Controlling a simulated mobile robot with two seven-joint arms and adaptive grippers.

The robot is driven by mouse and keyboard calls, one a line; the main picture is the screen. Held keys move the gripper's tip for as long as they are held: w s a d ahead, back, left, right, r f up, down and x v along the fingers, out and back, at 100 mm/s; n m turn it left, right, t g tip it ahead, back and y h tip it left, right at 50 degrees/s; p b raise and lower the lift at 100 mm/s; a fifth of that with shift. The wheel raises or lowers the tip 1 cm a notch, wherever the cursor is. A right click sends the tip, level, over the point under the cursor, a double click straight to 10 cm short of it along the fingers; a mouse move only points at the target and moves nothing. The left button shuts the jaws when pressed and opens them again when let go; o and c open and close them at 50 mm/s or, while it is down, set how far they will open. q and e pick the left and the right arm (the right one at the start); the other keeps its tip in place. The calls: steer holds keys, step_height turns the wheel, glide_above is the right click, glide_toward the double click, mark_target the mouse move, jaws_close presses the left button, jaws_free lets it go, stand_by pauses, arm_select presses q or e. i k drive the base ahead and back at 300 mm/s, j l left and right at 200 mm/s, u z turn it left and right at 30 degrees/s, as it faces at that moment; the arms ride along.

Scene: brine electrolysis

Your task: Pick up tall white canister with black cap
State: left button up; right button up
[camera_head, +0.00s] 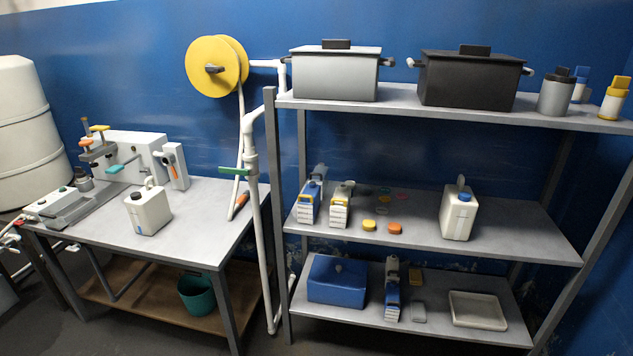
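A white canister (148,212) with a dark cap and a handle stands upright on the grey workbench at left. A second, taller white canister (458,215) stands upright on the middle shelf of the rack, with a small bluish cap and a raised handle. Nothing touches either canister. Neither of my grippers is in view.
The workbench (205,235) holds a machine (125,152) at its left and back. The rack's middle shelf (530,235) has small boxes and coloured caps left of the canister and free room right of it. A white pipe (258,215) rises between bench and rack.

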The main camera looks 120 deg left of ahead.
mark_target(148, 215)
steer(key=k+u, duration=0.15)
steer(key=u, duration=0.35)
steer(key=k+u, duration=0.15)
steer(key=u, duration=3.65)
steer(key=l+u, duration=0.2)
steer(key=u, duration=0.2)
steer(key=k+l+u, duration=0.1)
steer(key=u, duration=0.3)
steer(key=i+z, duration=0.15)
steer(key=z, duration=0.2)
steer(key=i+j+z, duration=0.1)
steer(key=z, duration=0.25)
steer(key=i+j+z, duration=0.1)
steer(key=z, duration=0.25)
steer(key=i+j+z, duration=0.15)
steer(key=j, duration=0.15)
steer(key=i+j+z, duration=0.15)
steer(key=j, duration=0.2)
steer(key=j+z, duration=0.15)
steer(key=j, duration=0.15)
steer(key=i+j, duration=0.1)
steer(key=j, duration=0.25)
steer(key=i+j+z, duration=0.1)
steer(key=j, duration=0.2)
steer(key=i+j, duration=0.1)
steer(key=j, duration=0.25)
